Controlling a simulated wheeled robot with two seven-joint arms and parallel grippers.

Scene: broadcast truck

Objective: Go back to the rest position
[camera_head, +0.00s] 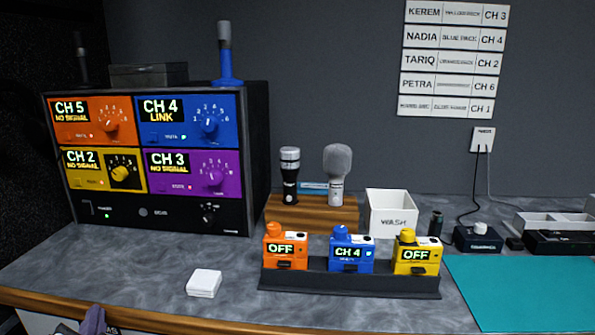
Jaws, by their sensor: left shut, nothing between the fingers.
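Only a small greyish part of my left gripper (94,321) shows at the bottom left edge of the head view, in front of the counter's front edge. It is shut, with nothing seen in it, and apart from the things on the counter. The rest of it is cut off by the picture. My right gripper is not in view.
The counter (130,275) holds a four-colour receiver rack (150,215), a white square block (204,283), a dark dock (350,283) with orange, blue and yellow packs, a wooden microphone stand (310,216), a white box (391,212) and a teal mat (525,290). The front left counter is mostly clear.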

